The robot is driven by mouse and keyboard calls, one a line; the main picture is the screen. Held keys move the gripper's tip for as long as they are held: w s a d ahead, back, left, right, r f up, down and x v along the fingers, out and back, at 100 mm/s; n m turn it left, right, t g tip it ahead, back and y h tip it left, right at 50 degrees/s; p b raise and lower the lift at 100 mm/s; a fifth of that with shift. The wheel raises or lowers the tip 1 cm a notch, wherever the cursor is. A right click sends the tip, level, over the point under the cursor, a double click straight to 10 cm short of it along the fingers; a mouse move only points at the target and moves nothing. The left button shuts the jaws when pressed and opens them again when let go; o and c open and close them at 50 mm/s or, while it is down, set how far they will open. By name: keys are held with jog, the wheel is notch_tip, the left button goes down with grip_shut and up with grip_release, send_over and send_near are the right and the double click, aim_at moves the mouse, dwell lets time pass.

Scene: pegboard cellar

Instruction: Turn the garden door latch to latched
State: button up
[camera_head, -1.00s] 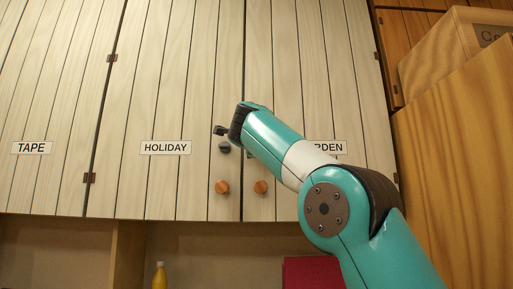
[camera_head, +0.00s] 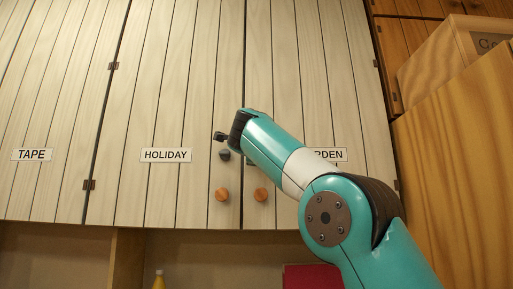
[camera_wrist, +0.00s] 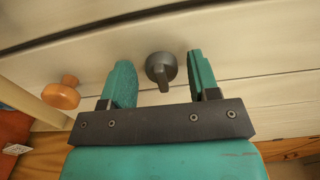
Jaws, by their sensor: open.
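In the wrist view, a dark grey round latch knob (camera_wrist: 161,68) with a raised grip bar sits on the pale plank door. The bar points toward the bottom of that view. My gripper (camera_wrist: 162,80) is open, one teal finger on each side of the knob, with gaps visible on both sides. In the head view, my gripper (camera_head: 222,137) is in front of the boards near the door seam, and my arm covers part of the GARDEN label (camera_head: 329,155). The latch between my fingers is hidden there behind my arm.
A second dark knob (camera_head: 224,155) shows on the HOLIDAY door, close to my gripper. Orange wooden pulls sit below, on the HOLIDAY door (camera_head: 222,195) and the GARDEN door (camera_head: 261,195). A wooden cabinet side (camera_head: 460,160) and a box (camera_head: 440,55) stand at the right.

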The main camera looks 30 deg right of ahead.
jog(key=b+v, duration=0.4)
jog(key=v, duration=1.3)
jog(key=w+a+f+n+y, duration=0.75)
jog(key=f+n, duration=0.35)
jog(key=n, duration=0.3)
jog(key=s+a+f+n+g+y, duration=0.1)
jog(key=a+f+n, duration=0.15)
jog(key=f, duration=0.35)
jog(key=s+a+f+n+g+y, duration=0.1)
jog(key=a+f+n+g+y, duration=0.1)
jog(key=f+n, duration=0.3)
jog(key=s+a+f+n+g+y, duration=0.1)
jog(key=s+a+f+n+g, duration=0.15)
jog(key=s+f, duration=0.45)
jog(key=s+a+f+n+g+y, duration=0.1)
jog(key=s+f+n+g, duration=0.25)
jog(key=f, duration=0.75)
jog(key=s+f+n+g+y, duration=0.1)
jog(key=s+f+n+g, duration=0.1)
jog(key=s+f, duration=0.4)
jog(key=s+f+n+g, duration=0.2)
jog(key=s+f+g, duration=0.2)
jog(key=s, duration=0.7)
jog(key=shift+s+a+f+y, duration=0.2)
jog(key=shift+a+f+y, duration=0.25)
jog(key=shift+f, duration=0.5)
